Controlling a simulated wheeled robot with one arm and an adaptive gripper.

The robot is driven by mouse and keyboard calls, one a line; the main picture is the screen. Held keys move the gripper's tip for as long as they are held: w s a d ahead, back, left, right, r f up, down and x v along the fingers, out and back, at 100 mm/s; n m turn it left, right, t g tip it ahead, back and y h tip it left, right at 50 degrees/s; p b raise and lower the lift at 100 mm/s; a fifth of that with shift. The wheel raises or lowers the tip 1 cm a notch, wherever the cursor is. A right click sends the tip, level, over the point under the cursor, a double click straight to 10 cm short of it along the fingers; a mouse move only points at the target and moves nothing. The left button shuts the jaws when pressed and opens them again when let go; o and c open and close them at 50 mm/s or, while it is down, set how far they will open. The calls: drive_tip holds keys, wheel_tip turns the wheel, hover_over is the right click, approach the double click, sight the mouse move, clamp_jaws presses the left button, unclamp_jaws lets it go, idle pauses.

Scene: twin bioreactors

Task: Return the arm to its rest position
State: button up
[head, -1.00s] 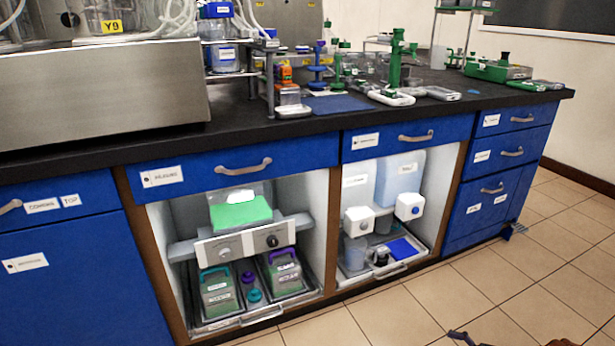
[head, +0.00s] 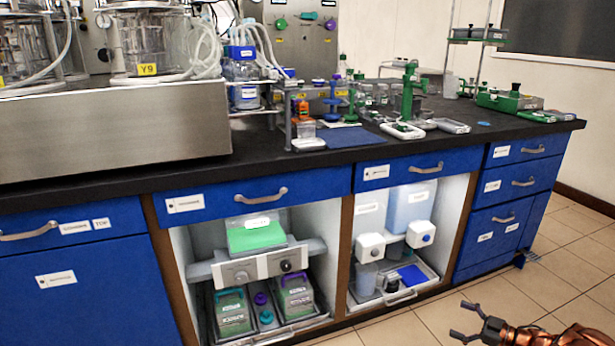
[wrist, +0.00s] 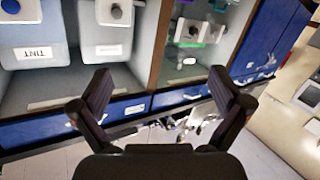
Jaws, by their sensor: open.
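My gripper (head: 467,322) shows at the lower right of the head view, over the tiled floor and in front of the bench. Its two dark fingers are spread and hold nothing. In the wrist view my gripper (wrist: 160,105) also stands open, with empty space between its fingers. Beyond the fingers, the wrist view shows blue drawer fronts and open bays, tilted and seemingly upside down. Only the end of my copper-coloured arm shows in the head view; the rest is out of frame.
A blue bench with a black top (head: 300,160) runs across the head view. Its open bays hold green-topped boxes (head: 232,312) and a tray (head: 400,290) with white-fronted dispensers above it. The tiled floor (head: 560,275) at the right is clear around my gripper.

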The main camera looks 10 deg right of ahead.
drive_tip(key=w+r+m+t+h+p, duration=0.1)
drive_tip(key=w+r+h+p, duration=0.2)
drive_tip(key=w+r, duration=0.45)
drive_tip(key=w+d+r+m+t+h+p, duration=0.1)
drive_tip(key=w+r+h+p, duration=0.2)
drive_tip(key=r, duration=0.8)
drive_tip(key=w+r+m+t+h+p, duration=0.1)
drive_tip(key=w+r+h+p, duration=0.1)
drive_tip(key=w+r, duration=0.55)
drive_tip(key=s+a+r+m+g+h+p, duration=0.1)
drive_tip(key=s+a+r+m+h+p, duration=0.2)
drive_tip(key=r, duration=0.7)
drive_tip(key=a+r+m+g+h+p, duration=0.25)
drive_tip(key=r+p, duration=0.35)
drive_tip(key=r, duration=0.5)
drive_tip(key=s+a+r+m+g+p, duration=0.1)
drive_tip(key=s+a+r+g+p, duration=0.3)
drive_tip(key=s+a, duration=0.6)
drive_tip(key=s+a+r+g+y+p, duration=0.1)
drive_tip(key=s+a+r+g+p, duration=0.4)
drive_tip(key=s, duration=2.1)
drive_tip(key=s+a+r+m+g+y+p, duration=0.1)
drive_tip(key=s+a+r+g+p, duration=0.3)
drive_tip(key=s+a, duration=1.2)
drive_tip(key=s+p, duration=0.2)
drive_tip(key=p, duration=0.2)
drive_tip(key=shift+s+a+r+m, duration=0.15)
drive_tip(key=shift+r+m, duration=0.15)
drive_tip(key=shift+m, duration=0.05)
